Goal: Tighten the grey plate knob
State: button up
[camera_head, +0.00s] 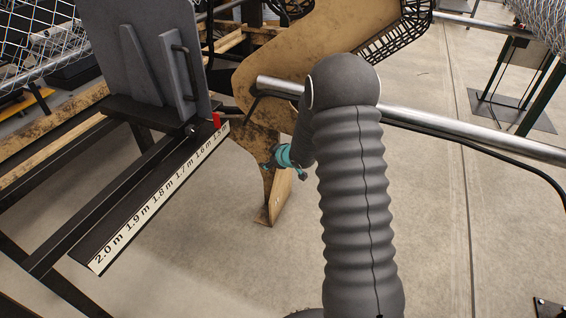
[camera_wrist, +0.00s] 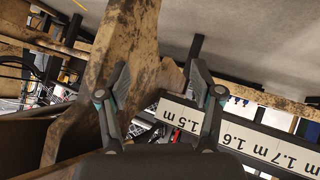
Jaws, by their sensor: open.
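The grey plate (camera_head: 142,50) stands upright on a black carriage (camera_head: 150,114) at the left of the head view, with a dark handle on its face. A small dark part (camera_head: 191,129) at its foot may be the knob; it is too small to tell. A red marker (camera_head: 216,119) sits beside it above the scale strip (camera_head: 165,190). My gripper shows teal in the head view (camera_head: 285,160), right of the plate's foot and apart from it, partly hidden by my arm. In the wrist view my gripper (camera_wrist: 162,78) is open and empty, with the upside-down scale strip (camera_wrist: 240,138) beyond it.
A worn tan machine panel (camera_head: 292,45) stands behind my gripper, and it also shows close by in the wrist view (camera_wrist: 125,40). A metal tube (camera_head: 470,140) runs behind my arm to the right. Chain-link mesh (camera_head: 45,45) lies upper left. The floor at lower centre is clear.

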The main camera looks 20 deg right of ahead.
jog(key=s+d+h, duration=0.1)
jog(key=s+d+m+g+h, duration=0.1)
jog(key=s+d, duration=0.1)
jog(key=shift+s+d+f+m+g+p, duration=0.2)
jog(key=shift+s+m+g+p, duration=0.1)
jog(key=shift+p, duration=0.1)
dwell(0.3)
jog(key=s+d+f+m+g+h, duration=0.2)
jog(key=s+d+m+g+h, duration=0.15)
jog(key=s, duration=0.65)
jog(key=s+a+r+m+y+p, duration=0.1)
jog(key=s+a+r, duration=0.3)
jog(key=s+r, duration=1.1)
jog(key=s+a+r+m+y+p, duration=0.1)
jog(key=s+a+r+m, duration=0.2)
jog(key=s+r, duration=1.2)
jog(key=shift+a+r+t, duration=0.45)
jog(key=shift+r, duration=0.35)
